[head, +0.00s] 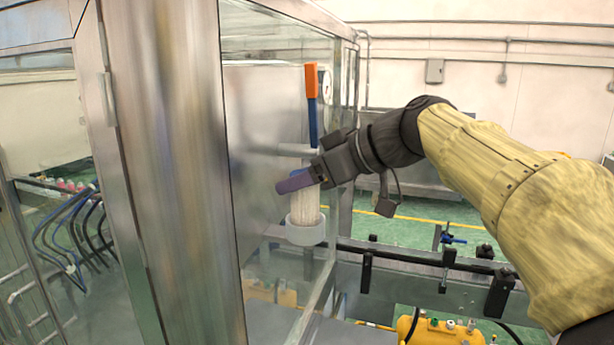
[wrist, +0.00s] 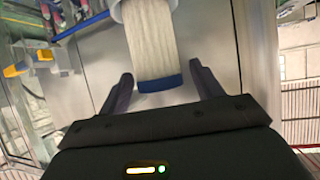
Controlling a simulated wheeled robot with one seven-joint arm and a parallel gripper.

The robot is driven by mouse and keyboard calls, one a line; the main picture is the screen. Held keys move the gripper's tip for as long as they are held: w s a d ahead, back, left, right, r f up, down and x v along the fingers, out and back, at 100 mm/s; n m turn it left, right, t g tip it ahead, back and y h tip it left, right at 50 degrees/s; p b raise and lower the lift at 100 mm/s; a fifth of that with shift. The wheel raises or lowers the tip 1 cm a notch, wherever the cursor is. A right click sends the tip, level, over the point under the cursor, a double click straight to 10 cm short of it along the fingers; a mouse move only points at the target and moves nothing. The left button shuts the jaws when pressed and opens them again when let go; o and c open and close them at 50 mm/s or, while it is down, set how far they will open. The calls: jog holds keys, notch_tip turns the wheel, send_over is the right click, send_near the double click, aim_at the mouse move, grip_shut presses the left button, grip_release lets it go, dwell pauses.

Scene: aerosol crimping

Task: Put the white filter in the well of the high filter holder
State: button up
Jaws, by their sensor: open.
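The white filter (head: 306,203) stands upright in the head view, its lower end inside the pale round cup of the high filter holder (head: 305,232). In the wrist view the filter (wrist: 153,45) shows its pleated white side and a blue end cap, with the holder's rim (wrist: 118,12) around its far end. My gripper (head: 296,182) is at the filter's upper part. In the wrist view my gripper (wrist: 161,70) is open, with one dark finger on each side of the filter and gaps between. The bottom of the well is hidden.
A blue lever with an orange handle (head: 311,82) stands just above the filter, near a round gauge (head: 326,85). A steel cabinet post (head: 190,180) and glass panels are to the left. A dark rail (head: 420,258) runs below right.

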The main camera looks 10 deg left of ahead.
jog(key=shift+r, duration=0.2)
jog(key=b+v, duration=0.2)
jog(key=v, duration=1)
jog(key=shift+f, duration=0.15)
